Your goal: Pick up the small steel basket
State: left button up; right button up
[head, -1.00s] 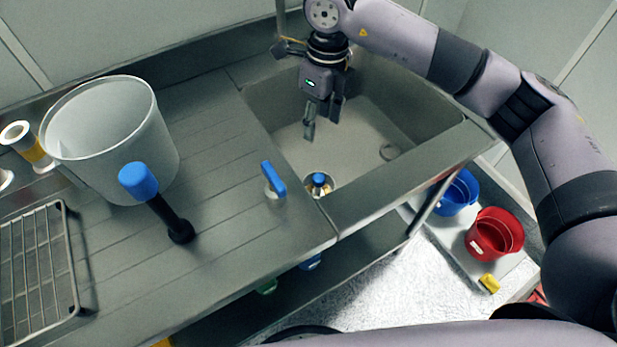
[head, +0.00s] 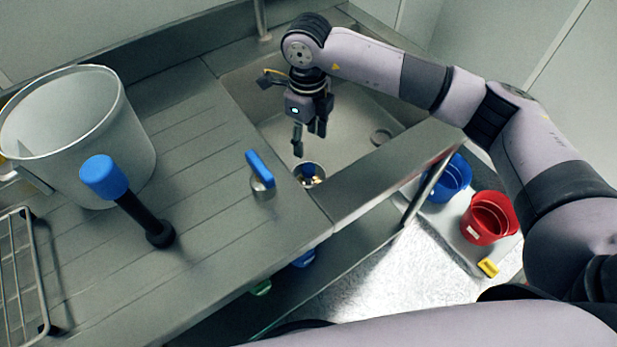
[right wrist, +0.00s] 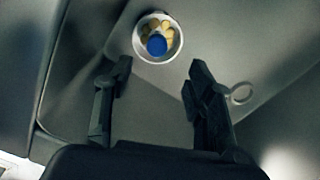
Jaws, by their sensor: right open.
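The small steel basket (head: 321,173) sits in the front left corner of the sink. It also shows at the top of the right wrist view (right wrist: 138,42). It is round with a pale rim and holds a blue-topped item (right wrist: 157,45) and several yellowish pieces (right wrist: 150,26). My right gripper (head: 309,141) is open and empty, pointing down over the sink, above and slightly behind the basket. In the right wrist view its fingers (right wrist: 159,68) are spread, with the basket beyond the gap between them. My left gripper is not in view.
The sink (head: 350,150) has walls and a front rim close to the basket. A blue-handled tool (head: 260,172) stands on the drainboard just left of the sink. A large pot (head: 90,150), a blue-topped black stick (head: 130,205) and a wire rack (head: 40,270) are farther left.

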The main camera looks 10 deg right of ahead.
aim_at(307, 166)
notch_tip(307, 166, down, 11)
jog(key=shift+s+a+p, duration=0.1)
jog(key=shift+a+p, duration=0.05)
jog(key=shift+p, duration=0.55)
grip_shut()
dwell(0.3)
dwell(0.4)
